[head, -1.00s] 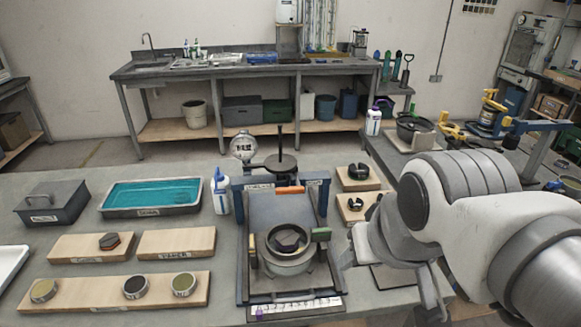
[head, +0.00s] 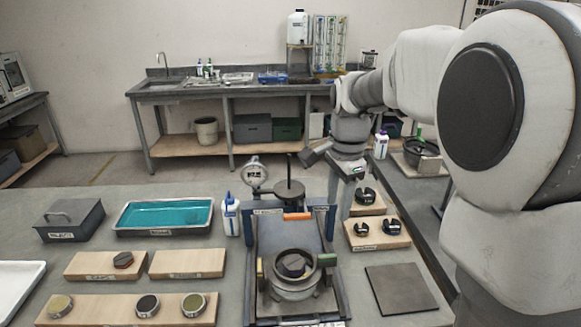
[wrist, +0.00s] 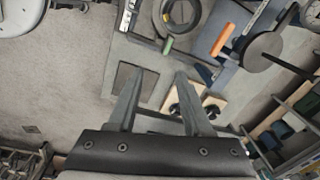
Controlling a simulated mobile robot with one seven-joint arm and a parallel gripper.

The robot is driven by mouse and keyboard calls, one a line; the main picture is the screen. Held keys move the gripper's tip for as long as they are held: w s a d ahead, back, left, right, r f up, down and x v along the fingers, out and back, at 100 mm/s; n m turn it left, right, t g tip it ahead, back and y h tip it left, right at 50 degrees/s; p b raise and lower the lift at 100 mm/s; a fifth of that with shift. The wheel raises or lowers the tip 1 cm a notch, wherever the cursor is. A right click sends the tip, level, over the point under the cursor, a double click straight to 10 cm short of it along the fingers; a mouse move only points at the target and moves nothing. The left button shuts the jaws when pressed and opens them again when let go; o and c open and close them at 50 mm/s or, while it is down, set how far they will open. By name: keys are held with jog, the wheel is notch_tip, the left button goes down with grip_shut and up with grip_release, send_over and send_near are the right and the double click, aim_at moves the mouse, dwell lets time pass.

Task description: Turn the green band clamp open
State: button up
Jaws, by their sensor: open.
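The green band clamp's lever (head: 327,260) sticks out at the right side of a round metal ring (head: 294,272) on the press-like fixture. A dark piece sits inside the ring. In the wrist view the green lever (wrist: 168,45) shows at the top, beside the ring (wrist: 182,16). My gripper (head: 343,205) is behind and to the right of the clamp, above the bench, near the wooden blocks. In the wrist view my gripper (wrist: 158,78) has its two fingers apart with nothing between them. It does not touch the lever.
The fixture's blue frame (head: 262,217) carries an orange handle (head: 297,216). Wooden blocks with black clips (head: 377,245) and a dark flat plate (head: 402,288) lie right of it. A white bottle (head: 231,214) and a teal tray (head: 165,230) stand left.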

aim_at(328, 255)
jog(key=w+f+m, duration=0.1)
jog(key=f, duration=0.6)
jog(key=w+f+m, duration=0.1)
jog(key=w+f, duration=0.1)
jog(key=f, duration=0.5)
jog(key=w+f+m+g, duration=0.1)
jog(key=f, duration=0.6)
jog(key=shift+w+p, duration=0.25)
jog(key=shift+p, duration=0.1)
grip_shut()
